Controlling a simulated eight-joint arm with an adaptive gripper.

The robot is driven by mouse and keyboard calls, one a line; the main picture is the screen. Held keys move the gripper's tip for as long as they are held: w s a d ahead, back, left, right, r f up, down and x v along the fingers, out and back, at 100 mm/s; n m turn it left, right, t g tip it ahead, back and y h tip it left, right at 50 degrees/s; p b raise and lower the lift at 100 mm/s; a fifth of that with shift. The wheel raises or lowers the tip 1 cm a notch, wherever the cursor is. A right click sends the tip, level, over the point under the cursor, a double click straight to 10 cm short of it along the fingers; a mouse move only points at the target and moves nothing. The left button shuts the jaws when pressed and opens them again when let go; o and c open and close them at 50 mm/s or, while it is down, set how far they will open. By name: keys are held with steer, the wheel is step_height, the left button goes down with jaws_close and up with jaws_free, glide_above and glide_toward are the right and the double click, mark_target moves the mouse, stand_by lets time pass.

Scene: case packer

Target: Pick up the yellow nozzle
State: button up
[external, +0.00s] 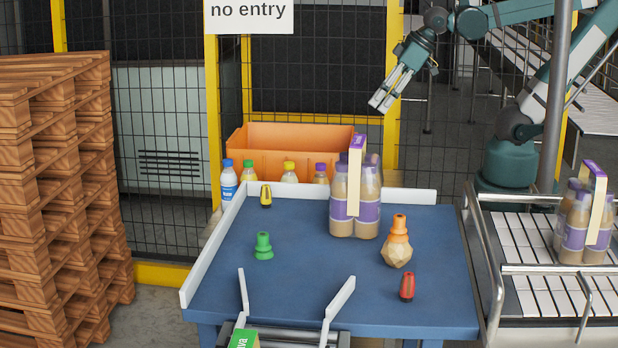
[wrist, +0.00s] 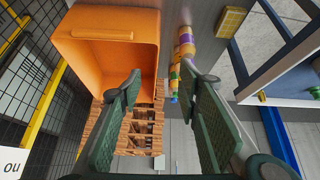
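The yellow nozzle (external: 265,195) is a small yellow piece with dark parts, standing near the far left corner of the blue table (external: 330,285). My gripper (external: 382,104) is high in the air beyond the table's back edge, to the right of the nozzle and well apart from it. In the wrist view, the two finger pads of my gripper (wrist: 160,82) are spread apart with nothing between them. I cannot make out the yellow nozzle with certainty in the wrist view.
A tall bottle pack (external: 355,200) stands at the table's back. An orange crate (external: 290,138) and several bottles are behind the white table rim.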

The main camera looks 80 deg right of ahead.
steer(key=w+a+r+n+g, duration=0.2)
steer(key=w+a+r+n, duration=0.15)
steer(key=w+a, duration=0.5)
steer(key=n+g, duration=0.4)
steer(key=n, duration=0.3)
glide_above(266, 186)
steer(key=d, duration=0.1)
steer(key=shift+m, duration=0.25)
steer(key=f, duration=0.9)
steer(key=shift+s+d, duration=0.1)
steer(key=shift+d, duration=0.1)
steer(key=shift+a+f, duration=0.35)
steer(key=shift+a, duration=0.25)
steer(key=shift+f, duration=1.3)
